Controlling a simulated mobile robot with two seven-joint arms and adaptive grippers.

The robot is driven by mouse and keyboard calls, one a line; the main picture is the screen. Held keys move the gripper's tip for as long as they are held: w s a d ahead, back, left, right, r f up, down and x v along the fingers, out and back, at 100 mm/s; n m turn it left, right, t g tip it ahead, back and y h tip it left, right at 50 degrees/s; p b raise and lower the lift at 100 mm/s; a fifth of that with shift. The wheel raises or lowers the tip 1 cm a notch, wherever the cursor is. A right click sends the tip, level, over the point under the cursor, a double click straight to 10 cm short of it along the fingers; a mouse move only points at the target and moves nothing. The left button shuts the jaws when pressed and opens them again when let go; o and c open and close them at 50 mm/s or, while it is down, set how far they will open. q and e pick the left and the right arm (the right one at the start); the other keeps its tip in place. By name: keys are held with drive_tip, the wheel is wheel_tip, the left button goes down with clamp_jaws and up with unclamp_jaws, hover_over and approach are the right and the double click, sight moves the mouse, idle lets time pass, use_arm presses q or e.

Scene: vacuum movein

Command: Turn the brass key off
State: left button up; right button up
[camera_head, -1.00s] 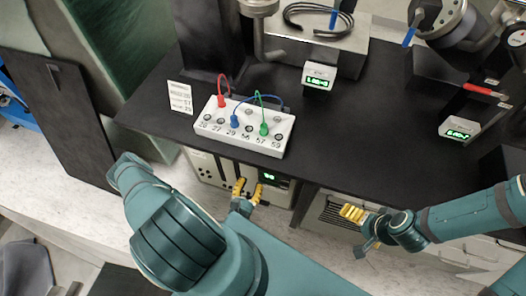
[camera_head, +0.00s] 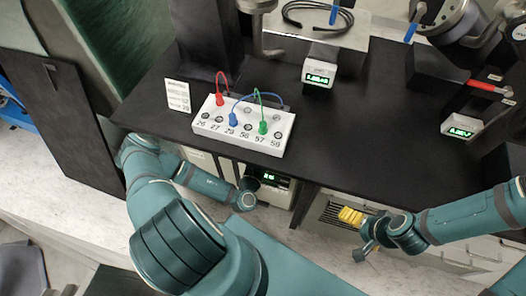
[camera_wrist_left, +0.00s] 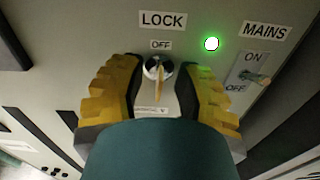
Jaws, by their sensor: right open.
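The brass key (camera_wrist_left: 158,82) stands in a round lock (camera_wrist_left: 157,66) on a grey panel in the left wrist view. Its thin bow hangs roughly vertical below an OFF label (camera_wrist_left: 161,45). My left gripper (camera_wrist_left: 157,74) is open, its yellow fingers on either side of the key with a gap on each side. In the head view its fingers are hidden behind my left wrist, in front of the cabinet (camera_head: 282,197) under the bench. My right gripper (camera_head: 352,217) is open and empty below the bench's front edge.
A lit green lamp (camera_wrist_left: 212,44) and a MAINS toggle switch (camera_wrist_left: 258,77) sit right of the lock. On the black bench (camera_head: 350,140) stands a white plug box (camera_head: 205,128) with red, blue and green leads.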

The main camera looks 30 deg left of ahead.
use_arm(q)
drive_tip(key=shift+c, duration=0.4)
clamp_jaws()
drive_tip(key=shift+r+n+p, duration=0.1)
drive_tip(key=shift+n+p, duration=0.5)
drive_tip(key=shift+p, duration=0.1)
drive_tip(key=shift+o, duration=0.4)
unclamp_jaws()
